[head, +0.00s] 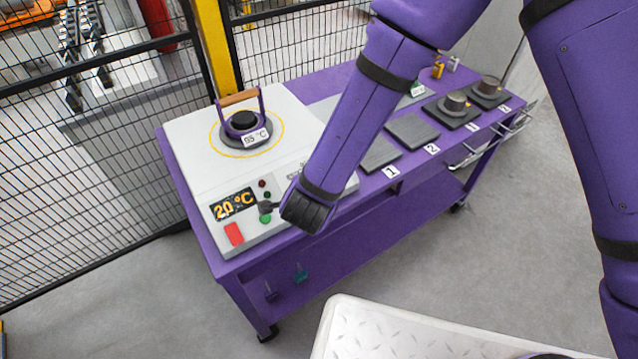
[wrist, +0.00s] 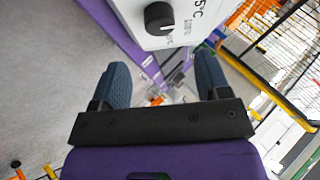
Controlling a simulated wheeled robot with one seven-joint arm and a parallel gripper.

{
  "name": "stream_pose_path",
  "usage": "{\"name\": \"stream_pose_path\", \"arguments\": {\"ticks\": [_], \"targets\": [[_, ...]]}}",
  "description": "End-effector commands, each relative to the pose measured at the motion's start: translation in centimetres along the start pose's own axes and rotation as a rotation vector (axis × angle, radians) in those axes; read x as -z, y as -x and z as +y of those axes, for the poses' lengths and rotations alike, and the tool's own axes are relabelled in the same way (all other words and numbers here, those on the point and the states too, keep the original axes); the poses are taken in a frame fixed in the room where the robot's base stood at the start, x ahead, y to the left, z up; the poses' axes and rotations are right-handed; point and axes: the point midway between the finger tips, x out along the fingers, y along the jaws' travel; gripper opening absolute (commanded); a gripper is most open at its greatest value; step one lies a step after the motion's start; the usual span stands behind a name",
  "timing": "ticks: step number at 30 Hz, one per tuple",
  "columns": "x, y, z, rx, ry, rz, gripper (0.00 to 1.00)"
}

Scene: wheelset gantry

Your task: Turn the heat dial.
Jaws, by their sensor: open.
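The heat dial (wrist: 159,18) is a round black knob on a white panel, at the top of the wrist view. Printed marks, one ending in 5°C, lie beside it. In the head view I cannot make the dial out; my arm covers part of the white heater box (head: 190,160). My gripper (wrist: 163,80) is open and empty, its two dark fingers apart. The dial lies above and beyond the fingers in the wrist view, not between them. In the head view my gripper (head: 268,208) is by the box's control panel. The display (head: 234,204) reads 20 °C.
A ring with a purple-framed handle (head: 240,100) and a 95 °C tag sits on the box. A red button (head: 235,234) and green button (head: 265,218) are near my gripper. Numbered pads (head: 412,131) line the purple cart (head: 330,235). A mesh fence (head: 90,130) stands behind.

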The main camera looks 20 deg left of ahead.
Motion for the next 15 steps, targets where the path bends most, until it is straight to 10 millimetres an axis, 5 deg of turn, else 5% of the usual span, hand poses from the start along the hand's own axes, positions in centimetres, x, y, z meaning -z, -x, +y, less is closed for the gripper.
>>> {"name": "stream_pose_path", "arguments": {"ticks": [6,15], "targets": [[0.0,2.3,0.0,0.001,0.000,0.000,0.70],[0.0,2.7,0.0,-0.001,-0.001,0.001,0.70]]}}
